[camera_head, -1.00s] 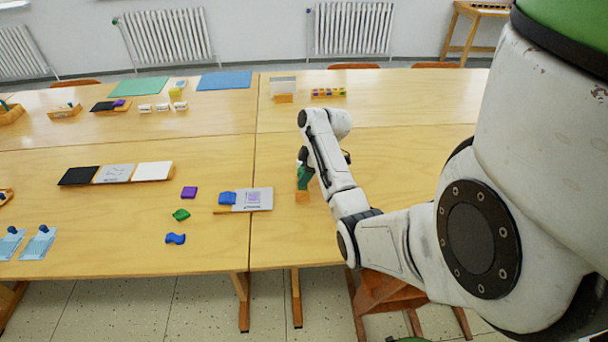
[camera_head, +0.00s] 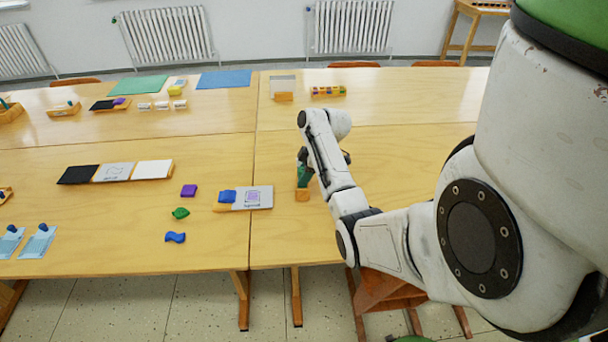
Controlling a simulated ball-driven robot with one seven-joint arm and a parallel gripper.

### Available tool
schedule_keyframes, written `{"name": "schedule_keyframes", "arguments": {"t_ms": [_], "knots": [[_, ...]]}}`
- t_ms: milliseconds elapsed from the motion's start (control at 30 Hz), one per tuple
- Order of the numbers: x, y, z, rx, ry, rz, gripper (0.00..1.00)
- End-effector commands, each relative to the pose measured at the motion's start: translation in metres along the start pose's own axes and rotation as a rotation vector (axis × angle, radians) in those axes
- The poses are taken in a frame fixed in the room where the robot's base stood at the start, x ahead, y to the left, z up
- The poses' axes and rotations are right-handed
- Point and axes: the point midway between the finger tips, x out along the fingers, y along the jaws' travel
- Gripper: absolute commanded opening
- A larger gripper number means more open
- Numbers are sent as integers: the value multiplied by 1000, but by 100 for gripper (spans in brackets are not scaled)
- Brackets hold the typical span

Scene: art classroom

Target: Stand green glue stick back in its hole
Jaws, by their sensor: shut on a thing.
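The green glue stick (camera_head: 303,178) shows below the end of my arm, right of the middle of the table. My gripper (camera_head: 304,163) is shut on it, with the fingers mostly hidden behind my arm. A small orange-brown wooden block (camera_head: 302,196) stands on the table directly below the glue stick. The glue stick's lower end meets the block's top in the picture. I cannot tell whether it is in a hole or only above it.
Purple (camera_head: 189,190), green (camera_head: 181,213) and blue (camera_head: 175,237) pieces lie farther left. An orange rack with coloured items (camera_head: 328,91) stands at the back. Table around the block is clear.

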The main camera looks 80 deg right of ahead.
Motion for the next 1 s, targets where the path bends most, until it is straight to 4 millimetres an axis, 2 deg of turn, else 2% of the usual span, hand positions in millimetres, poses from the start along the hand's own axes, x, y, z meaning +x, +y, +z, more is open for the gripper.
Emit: {"name": "schedule_keyframes", "arguments": {"t_ms": [367, 400, 600, 700, 1000], "knots": [[0, 0, 0, 0, 0, 1, 1], [0, 0, 0, 0, 0, 1, 35], [0, 0, 0, 0, 0, 1, 55], [0, 0, 0, 0, 0, 1, 61], [0, 0, 0, 0, 0, 0, 61]]}}
